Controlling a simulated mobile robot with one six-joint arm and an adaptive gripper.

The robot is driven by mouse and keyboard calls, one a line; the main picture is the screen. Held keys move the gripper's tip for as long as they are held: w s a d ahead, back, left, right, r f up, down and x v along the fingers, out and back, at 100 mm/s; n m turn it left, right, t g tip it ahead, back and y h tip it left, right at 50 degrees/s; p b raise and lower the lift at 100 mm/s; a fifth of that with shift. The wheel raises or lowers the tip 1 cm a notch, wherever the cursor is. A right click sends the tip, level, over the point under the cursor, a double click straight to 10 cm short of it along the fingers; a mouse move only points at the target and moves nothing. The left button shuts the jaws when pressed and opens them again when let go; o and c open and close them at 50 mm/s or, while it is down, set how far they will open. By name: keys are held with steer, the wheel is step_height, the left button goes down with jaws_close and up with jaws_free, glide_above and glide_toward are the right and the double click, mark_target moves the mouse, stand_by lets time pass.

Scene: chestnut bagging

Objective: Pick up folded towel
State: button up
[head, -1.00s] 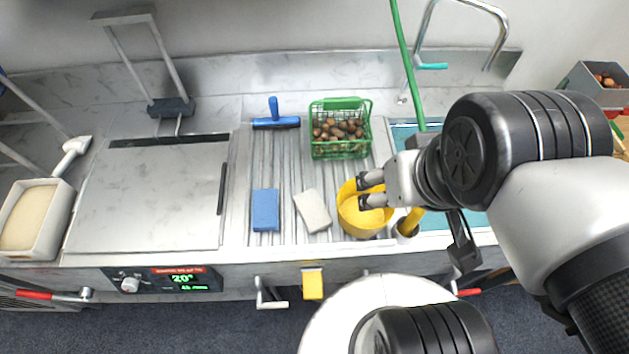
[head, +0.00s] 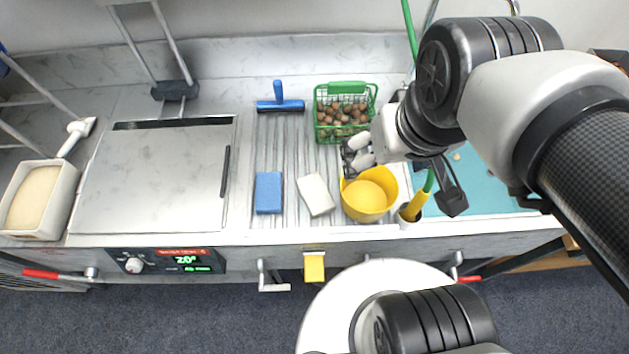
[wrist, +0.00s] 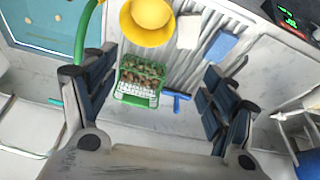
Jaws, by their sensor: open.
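The folded towel appears to be the off-white folded piece (head: 315,195) lying on the ribbed steel drainboard, between a blue sponge (head: 268,193) and a yellow bowl (head: 366,196). It also shows near the top of the wrist view (wrist: 188,32). My gripper (head: 357,156) is open and empty. It is above the drainboard, between the yellow bowl and the green basket, up and to the right of the towel in the head view. In the wrist view the spread fingers frame the basket, with the towel beyond them.
A green wire basket of chestnuts (head: 343,115) stands behind the towel, and a blue squeegee (head: 280,104) lies behind the sponge. A yellow-handled tool stands in a holder (head: 409,216) at the front edge. A green hose (head: 410,30) hangs near my arm. The steel plate (head: 155,180) at left is clear.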

steer(key=w+a+f+n+g, duration=0.2)
steer(key=w+a+f, duration=0.3)
steer(key=w, duration=0.2)
steer(key=n+g, duration=0.1)
steer(key=g, duration=0.1)
glide_above(314, 188)
step_height(314, 188, down, 8)
step_height(314, 188, down, 17)
steer(key=b, duration=0.6)
steer(key=shift+s, duration=0.1)
steer(key=shift+c, duration=0.3)
steer(key=c, duration=1.2)
steer(key=shift+r, duration=0.1)
step_height(314, 188, up, 20)
steer(key=p, duration=0.6)
